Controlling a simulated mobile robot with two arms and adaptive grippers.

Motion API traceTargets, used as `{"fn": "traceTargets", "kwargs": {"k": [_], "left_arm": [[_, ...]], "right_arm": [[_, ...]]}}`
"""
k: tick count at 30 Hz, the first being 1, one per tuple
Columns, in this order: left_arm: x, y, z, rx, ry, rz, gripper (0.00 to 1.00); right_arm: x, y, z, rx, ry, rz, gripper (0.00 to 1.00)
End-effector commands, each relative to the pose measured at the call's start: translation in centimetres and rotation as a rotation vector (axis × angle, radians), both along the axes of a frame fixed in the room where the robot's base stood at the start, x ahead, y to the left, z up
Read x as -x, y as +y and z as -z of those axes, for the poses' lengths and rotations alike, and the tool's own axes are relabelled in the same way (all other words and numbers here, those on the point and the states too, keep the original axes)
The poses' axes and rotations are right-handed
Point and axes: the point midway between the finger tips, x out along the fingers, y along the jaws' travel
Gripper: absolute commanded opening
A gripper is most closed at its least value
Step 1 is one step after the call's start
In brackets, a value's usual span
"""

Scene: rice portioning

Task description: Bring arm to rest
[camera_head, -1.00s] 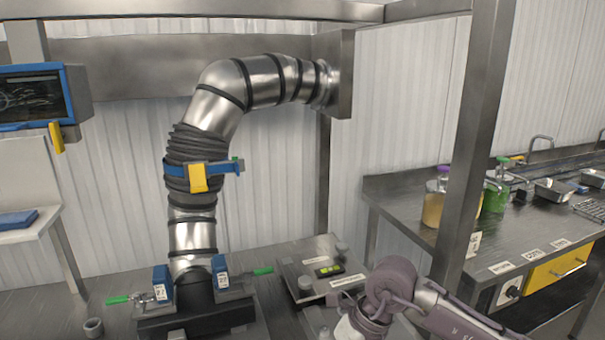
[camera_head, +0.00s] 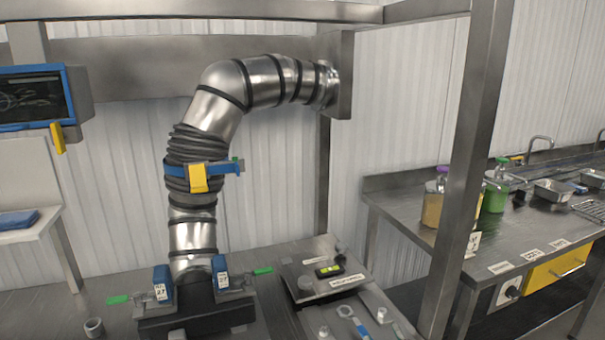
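Neither of my grippers shows in the head view now, and no part of my arms is visible. The metal table (camera_head: 100,285) in front of me is in view. On it stands a steel duct (camera_head: 194,225) that rises through a black ribbed sleeve (camera_head: 190,150) and bends right into a wall bracket (camera_head: 339,72). A blue clamp (camera_head: 222,167) with a yellow tab (camera_head: 198,179) is around the sleeve. Whether either gripper is open or shut is hidden from me.
A black base with blue blocks (camera_head: 162,283) and green-handled levers stands under the duct. Right of it, a metal plate (camera_head: 312,265) carries a yellow level (camera_head: 329,270). A steel post (camera_head: 461,180) stands before the right counter (camera_head: 500,240).

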Motion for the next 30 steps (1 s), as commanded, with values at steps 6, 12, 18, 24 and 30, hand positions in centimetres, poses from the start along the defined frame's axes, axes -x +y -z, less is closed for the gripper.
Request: {"fn": "traceTargets", "kwargs": {"k": [6, 12, 18, 24, 30], "left_arm": [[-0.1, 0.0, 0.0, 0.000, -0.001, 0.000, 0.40], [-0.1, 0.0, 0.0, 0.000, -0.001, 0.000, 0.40], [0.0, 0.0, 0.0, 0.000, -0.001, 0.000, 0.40], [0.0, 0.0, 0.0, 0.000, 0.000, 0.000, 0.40], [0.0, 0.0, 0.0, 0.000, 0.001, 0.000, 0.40]], "right_arm": [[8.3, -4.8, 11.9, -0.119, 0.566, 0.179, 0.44], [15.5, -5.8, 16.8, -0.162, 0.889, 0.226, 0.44], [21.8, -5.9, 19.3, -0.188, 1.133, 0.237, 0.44], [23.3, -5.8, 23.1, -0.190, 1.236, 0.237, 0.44], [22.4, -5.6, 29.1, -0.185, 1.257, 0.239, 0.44]]}}
